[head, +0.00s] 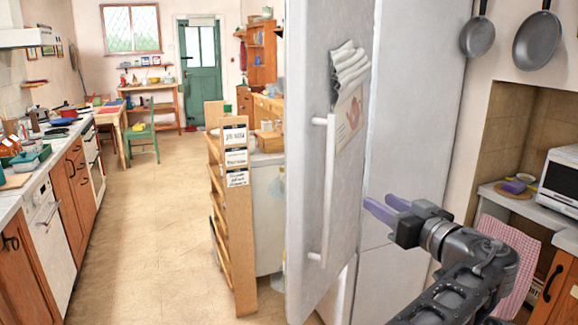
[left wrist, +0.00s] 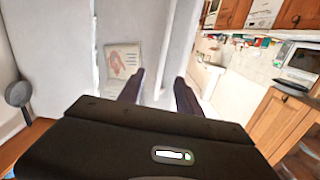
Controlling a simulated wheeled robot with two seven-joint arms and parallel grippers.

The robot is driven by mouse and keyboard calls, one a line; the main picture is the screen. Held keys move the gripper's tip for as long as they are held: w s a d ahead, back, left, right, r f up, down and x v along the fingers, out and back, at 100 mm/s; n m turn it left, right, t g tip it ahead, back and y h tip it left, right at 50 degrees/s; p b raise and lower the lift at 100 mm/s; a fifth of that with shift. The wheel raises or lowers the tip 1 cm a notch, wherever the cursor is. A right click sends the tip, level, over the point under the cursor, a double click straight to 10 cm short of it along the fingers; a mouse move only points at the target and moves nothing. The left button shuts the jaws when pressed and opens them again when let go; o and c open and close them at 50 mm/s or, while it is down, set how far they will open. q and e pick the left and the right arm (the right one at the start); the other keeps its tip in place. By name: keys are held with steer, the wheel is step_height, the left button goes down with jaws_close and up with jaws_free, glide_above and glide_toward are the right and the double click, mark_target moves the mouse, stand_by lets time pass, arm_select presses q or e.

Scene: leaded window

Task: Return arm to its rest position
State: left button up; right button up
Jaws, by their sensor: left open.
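My left gripper (head: 380,208) is in the head view, at the end of my arm that reaches up from the lower right. Its two purple-grey fingers point left, and it is open with nothing between them. It appears just right of the tall white door (head: 305,170) and its vertical handle (head: 329,190); whether it touches the door cannot be told. In the left wrist view, the open fingers (left wrist: 158,92) have a gap between them, with pale panels and a picture sheet (left wrist: 125,65) beyond. My right gripper is not in view.
Pans (head: 536,40) hang at the upper right. A microwave (head: 560,178) stands on the right counter above a checked cloth (head: 505,260). A wooden rack (head: 238,220) stands left of the door. The floor (head: 150,230) is clear between it and the left counter.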

arm_select(q)
steer(key=w+a+f+m+g+h, duration=0.1)
steer(key=w+a+f+m+g, duration=0.1)
steer(key=f, duration=0.6)
steer(key=w+a+f+m+g+h, duration=0.1)
steer(key=w+a+f+m, duration=0.15)
steer(key=f, duration=0.65)
steer(key=w+a+f+m+g+h, duration=0.1)
steer(key=w+a+f+g, duration=0.1)
steer(key=f, duration=0.6)
steer(key=s+a+f+m+g+h, duration=0.1)
steer(key=s+a+f+g, duration=0.25)
steer(key=f, duration=0.65)
steer(key=s+a+f+m+g+h, duration=0.15)
steer(key=a+f, duration=0.25)
steer(key=f, duration=0.6)
steer(key=s+a+f+n+g+h, duration=0.1)
steer(key=s+a+f+g+h, duration=0.35)
steer(key=s+f, duration=1.05)
steer(key=s+a+n, duration=0.2)
steer(key=s+a, duration=0.2)
steer(key=s, duration=0.7)
steer(key=s+a+n+h, duration=0.1)
steer(key=s+a, duration=0.3)
steer(key=s, duration=0.7)
steer(key=shift+f+n+g, duration=0.3)
steer(key=shift+n+g, duration=0.05)
steer(key=shift+n, duration=0.55)
steer(key=shift+a, duration=0.1)
